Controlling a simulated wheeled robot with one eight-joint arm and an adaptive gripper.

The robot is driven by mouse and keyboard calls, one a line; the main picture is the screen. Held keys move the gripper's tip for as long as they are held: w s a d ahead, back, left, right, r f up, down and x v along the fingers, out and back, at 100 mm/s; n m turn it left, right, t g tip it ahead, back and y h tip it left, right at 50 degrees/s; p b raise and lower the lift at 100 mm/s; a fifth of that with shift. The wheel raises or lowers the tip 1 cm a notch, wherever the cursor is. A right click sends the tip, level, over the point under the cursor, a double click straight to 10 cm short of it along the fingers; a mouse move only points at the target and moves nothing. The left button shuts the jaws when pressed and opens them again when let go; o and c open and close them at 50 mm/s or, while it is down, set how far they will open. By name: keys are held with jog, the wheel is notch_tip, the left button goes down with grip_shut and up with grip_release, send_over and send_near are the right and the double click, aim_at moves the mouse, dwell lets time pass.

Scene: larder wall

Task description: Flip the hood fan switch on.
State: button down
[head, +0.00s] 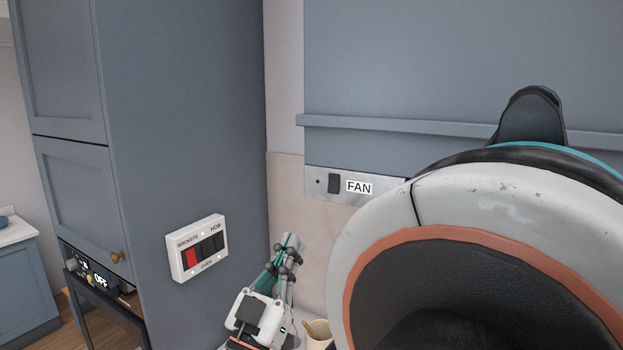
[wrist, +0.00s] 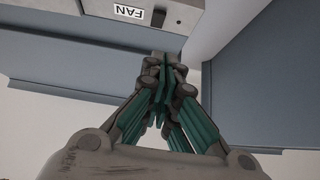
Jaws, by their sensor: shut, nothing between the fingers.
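The fan switch (head: 333,184) is a dark rocker on a metal strip (head: 388,187) under the blue-grey hood, left of the "FAN" label (head: 359,187). A small dark dot (head: 318,182) sits left of it. I cannot tell which way the rocker is tipped. My gripper (head: 291,240) is shut and empty, below and left of the switch in the head view, with its fingers pointing up. In the wrist view the shut fingertips (wrist: 160,62) are apart from the switch (wrist: 158,17), which shows upside down near the top edge with its label (wrist: 129,12).
A white switch panel (head: 198,248) with a red rocker and dark ones is on the tall cabinet side (head: 185,120), left of my gripper. A beige cup (head: 318,335) with a wooden utensil stands below. An oven (head: 100,290) showing "OFF" is at lower left. My arm hides the right side.

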jog(key=shift+s+d+r+m+g+h, duration=0.15)
jog(key=shift+s+r+m+g+h, duration=0.15)
jog(key=shift+s+r+m+h, duration=0.1)
jog(key=p, duration=0.4)
send_near(334, 177)
notch_tip(334, 177, up, 4)
jog(key=w+d, duration=0.1)
jog(key=w+f, duration=0.1)
jog(key=w, duration=0.1)
jog(key=shift+d+f, duration=0.1)
jog(key=shift+d, duration=0.3)
